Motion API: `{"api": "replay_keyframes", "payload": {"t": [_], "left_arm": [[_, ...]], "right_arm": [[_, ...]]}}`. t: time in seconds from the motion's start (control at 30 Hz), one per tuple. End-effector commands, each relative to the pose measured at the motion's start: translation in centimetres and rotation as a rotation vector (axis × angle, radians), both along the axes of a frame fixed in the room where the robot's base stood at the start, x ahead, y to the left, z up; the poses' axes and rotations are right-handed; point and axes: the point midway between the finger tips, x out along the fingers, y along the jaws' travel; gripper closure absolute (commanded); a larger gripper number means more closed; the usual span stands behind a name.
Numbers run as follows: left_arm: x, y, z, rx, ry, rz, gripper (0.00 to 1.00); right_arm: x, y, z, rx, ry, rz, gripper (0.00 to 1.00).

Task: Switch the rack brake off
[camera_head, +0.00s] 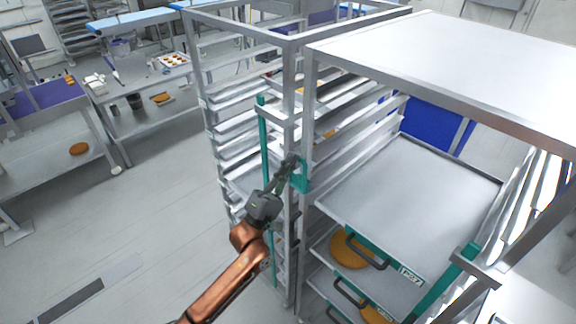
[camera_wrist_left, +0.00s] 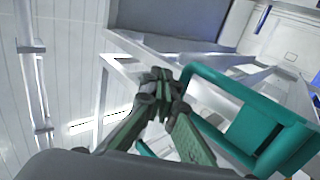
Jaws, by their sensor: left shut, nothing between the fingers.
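My left gripper (camera_head: 290,164) is shut and empty, at the front post of the metal rack. A teal bracket-like part (camera_head: 302,179) sits on the post right beside its fingertips. In the left wrist view, the closed fingertips (camera_wrist_left: 163,82) are just left of a teal frame (camera_wrist_left: 287,141); I cannot tell whether they touch. A teal upright rod (camera_head: 264,150) stands left of the post. I cannot tell for certain which teal part is the rack brake, or its setting. My right gripper is not in view.
The rack (camera_head: 289,80) holds several trays. To its right, a metal frame with a broad top (camera_head: 450,60) holds a large tray (camera_head: 415,190) and orange-brown rounds (camera_head: 346,250). Work tables (camera_head: 150,85) stand at the back left. The floor (camera_head: 150,190) at left is open.

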Motion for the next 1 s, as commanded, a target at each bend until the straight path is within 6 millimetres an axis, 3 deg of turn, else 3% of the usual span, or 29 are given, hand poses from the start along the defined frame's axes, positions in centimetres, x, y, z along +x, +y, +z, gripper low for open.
{"api": "replay_keyframes", "payload": {"t": [0.57,0.8,1.0], "left_arm": [[-0.1,0.2,0.1,-0.001,-0.001,0.000,1.00],[-1.8,2.6,1.0,0.001,0.000,-0.008,1.00],[-4.7,6.1,1.5,-0.002,-0.001,-0.011,1.00]], "right_arm": [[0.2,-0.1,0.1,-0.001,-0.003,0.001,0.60],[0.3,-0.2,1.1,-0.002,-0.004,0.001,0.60],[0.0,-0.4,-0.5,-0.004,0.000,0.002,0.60]]}}
